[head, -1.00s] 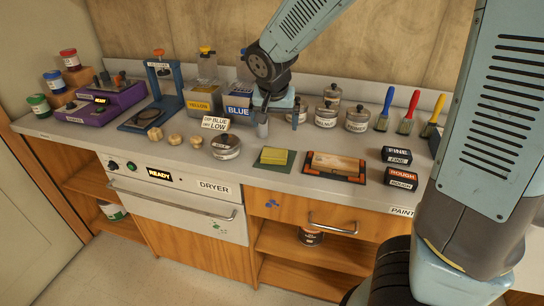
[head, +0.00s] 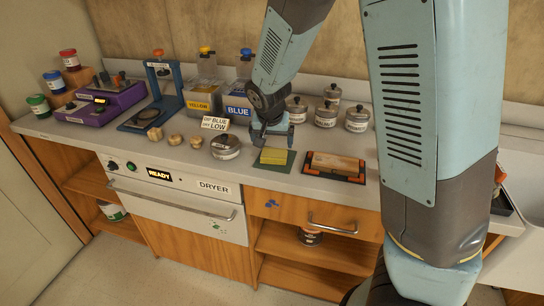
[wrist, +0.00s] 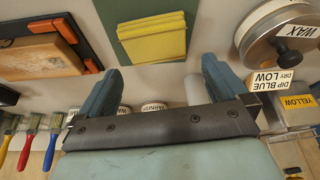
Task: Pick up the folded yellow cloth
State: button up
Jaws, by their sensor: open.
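The folded yellow cloth (head: 272,156) lies flat on a dark green mat (head: 289,163) on the counter. My gripper (head: 271,140) is open and empty, just behind the cloth and above the counter in the head view. In the wrist view the cloth (wrist: 155,38) is at the top centre, ahead of the two blue fingers of my gripper (wrist: 162,66). The cloth lies roughly in line with the gap between the fingers, and they do not appear to touch it.
A wax tin (head: 226,147) stands left of the cloth, with a DIP BLUE DRY LOW card (head: 215,124) behind it. A wooden block (head: 335,162) in a black-and-orange holder lies to the right. Several lidded pots (head: 325,115) stand behind. The counter's front strip is clear.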

aim_at(274, 151)
jog(key=shift+x, duration=2.6)
jog(key=shift+s+d, duration=0.1)
jog(key=shift+d, duration=0.05)
jog(key=c, duration=0.8)
